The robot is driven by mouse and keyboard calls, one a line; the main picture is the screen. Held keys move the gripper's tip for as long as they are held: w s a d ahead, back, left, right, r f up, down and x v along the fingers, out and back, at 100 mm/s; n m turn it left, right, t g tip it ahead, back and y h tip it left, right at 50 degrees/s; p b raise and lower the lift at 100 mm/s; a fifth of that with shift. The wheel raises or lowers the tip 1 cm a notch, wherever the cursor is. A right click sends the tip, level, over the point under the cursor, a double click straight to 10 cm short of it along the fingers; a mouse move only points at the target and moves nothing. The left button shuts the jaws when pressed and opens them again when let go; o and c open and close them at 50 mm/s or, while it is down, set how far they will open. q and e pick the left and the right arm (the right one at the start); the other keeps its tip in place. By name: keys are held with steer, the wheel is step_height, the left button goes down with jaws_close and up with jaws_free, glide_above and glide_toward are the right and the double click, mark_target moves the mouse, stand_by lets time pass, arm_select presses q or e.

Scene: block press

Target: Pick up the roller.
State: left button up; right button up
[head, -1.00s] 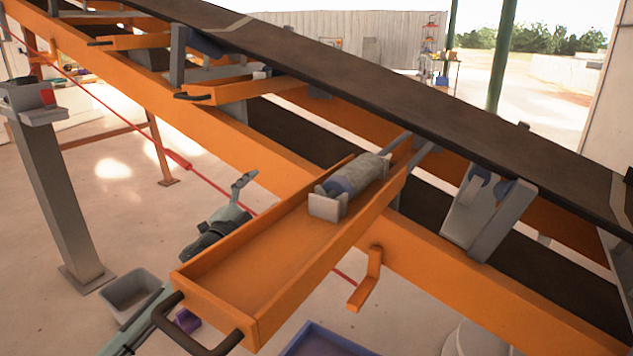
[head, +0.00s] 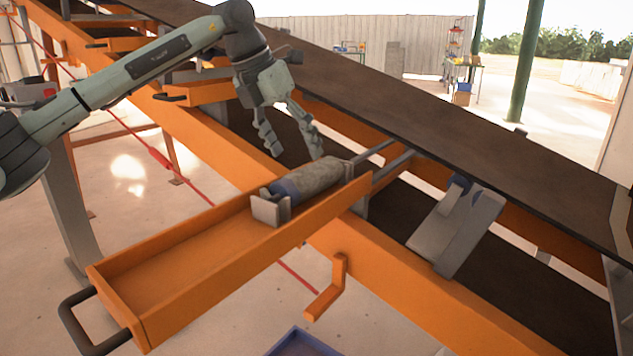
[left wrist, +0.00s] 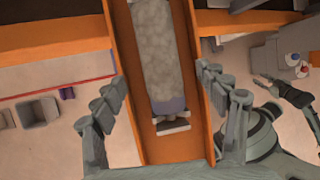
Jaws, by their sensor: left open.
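The roller (head: 312,181) is a grey, rough cylinder with a bluish end. It lies at the far end of an orange pull-out tray (head: 188,262), by a small grey bracket (head: 267,211). My left gripper (head: 296,156) is open and empty above the roller, pointing down. In the left wrist view the roller (left wrist: 153,50) runs lengthwise between the spread fingers of the left gripper (left wrist: 163,85), with a finger to each side and the tray walls nearer in. What looks like my other gripper (left wrist: 283,90) is at the right edge of that view, its jaws unclear.
A dark conveyor belt (head: 420,112) slopes above and behind the tray. An orange frame beam (head: 385,255) runs under it. A black handle (head: 78,322) sticks out at the tray's near end. A blue bin (head: 302,343) stands on the floor below.

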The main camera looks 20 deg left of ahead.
mark_target(303, 170)
arm_select(q)
steer(key=x, duration=0.6)
steer(key=shift+f+p, duration=0.3)
steer(key=shift+f, duration=0.05)
steer(key=shift+c, duration=0.2)
steer(key=shift+r, duration=0.1)
jaws_close()
